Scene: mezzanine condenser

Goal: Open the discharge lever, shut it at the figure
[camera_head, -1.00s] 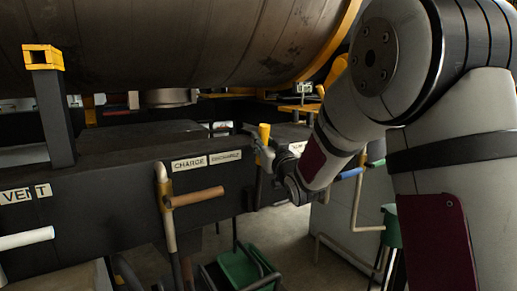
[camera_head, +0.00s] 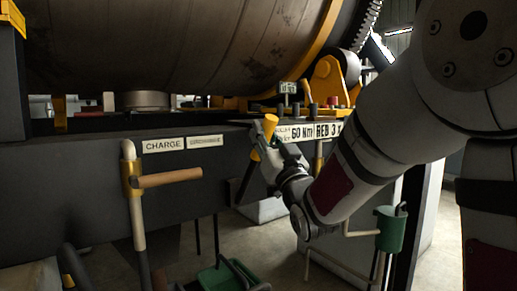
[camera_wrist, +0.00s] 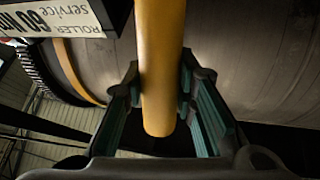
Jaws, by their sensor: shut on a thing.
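The yellow handle (camera_head: 270,124) of a lever rises right of the washed-out label (camera_head: 205,141), which read DISCHARGE a second ago. In the head view it leans, its top to the right, with a dark bar running down below. My gripper (camera_head: 268,150) is at this handle. In the wrist view, the green-padded fingers of my gripper (camera_wrist: 160,108) are on both sides of the yellow handle (camera_wrist: 160,65), shut on it, its rounded end between them. The lever's pivot is hidden. A small grey sign (camera_head: 288,88) stands behind; its writing is too small to read.
A CHARGE label (camera_head: 163,145) is left on the dark panel, with a tan-handled lever (camera_head: 165,178) below it. A "60 Nm" plate (camera_head: 301,132) is right of the handle. A large drum (camera_head: 180,45) fills the top. A green container (camera_head: 222,277) is on the floor.

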